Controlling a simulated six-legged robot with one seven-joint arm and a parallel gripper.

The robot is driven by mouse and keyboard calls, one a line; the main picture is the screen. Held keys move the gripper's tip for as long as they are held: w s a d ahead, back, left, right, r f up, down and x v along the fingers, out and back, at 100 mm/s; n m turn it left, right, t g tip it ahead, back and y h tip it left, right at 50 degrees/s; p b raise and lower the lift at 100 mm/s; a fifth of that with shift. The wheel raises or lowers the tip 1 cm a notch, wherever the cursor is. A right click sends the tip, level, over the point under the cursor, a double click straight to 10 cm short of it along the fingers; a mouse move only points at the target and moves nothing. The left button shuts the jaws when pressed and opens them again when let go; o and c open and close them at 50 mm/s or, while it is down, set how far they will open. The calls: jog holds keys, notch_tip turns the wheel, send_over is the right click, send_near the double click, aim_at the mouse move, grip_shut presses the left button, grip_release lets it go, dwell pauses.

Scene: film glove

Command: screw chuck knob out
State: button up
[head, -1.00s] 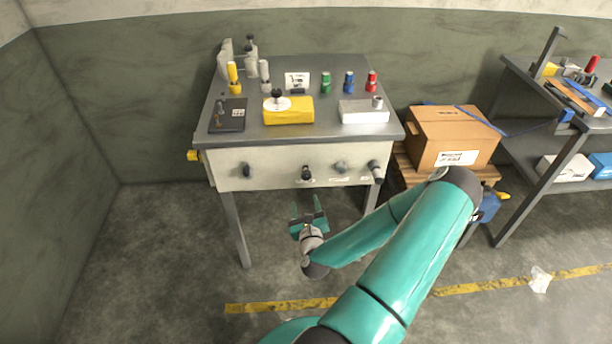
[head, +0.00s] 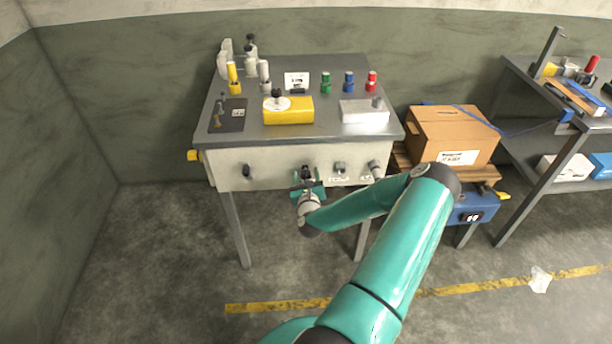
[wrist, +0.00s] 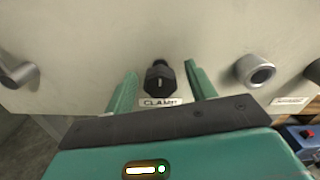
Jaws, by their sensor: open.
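A black knob (wrist: 158,80) with a white mark sits on the pale front panel (wrist: 90,50) of the bench, above a label reading CLAMP (wrist: 160,103). It also shows in the head view (head: 307,172). My gripper (wrist: 160,76) is open, with one green finger on each side of this knob. A gap shows on both sides, and the fingers do not press on it. In the head view my gripper (head: 307,186) is at the panel, partly covering the area below the knob. No label reading chuck can be made out.
On the same panel are a lever-like knob (wrist: 18,73) to the left and a grey ring-shaped knob (wrist: 255,72) to the right. A further knob (head: 376,168) is near the right end. A cardboard box (head: 450,137) stands right of the bench.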

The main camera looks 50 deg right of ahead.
jog(key=shift+w+d, duration=0.15)
jog(key=shift+c, duration=0.2)
jog(key=c, duration=0.9)
jog(key=shift+n, duration=0.3)
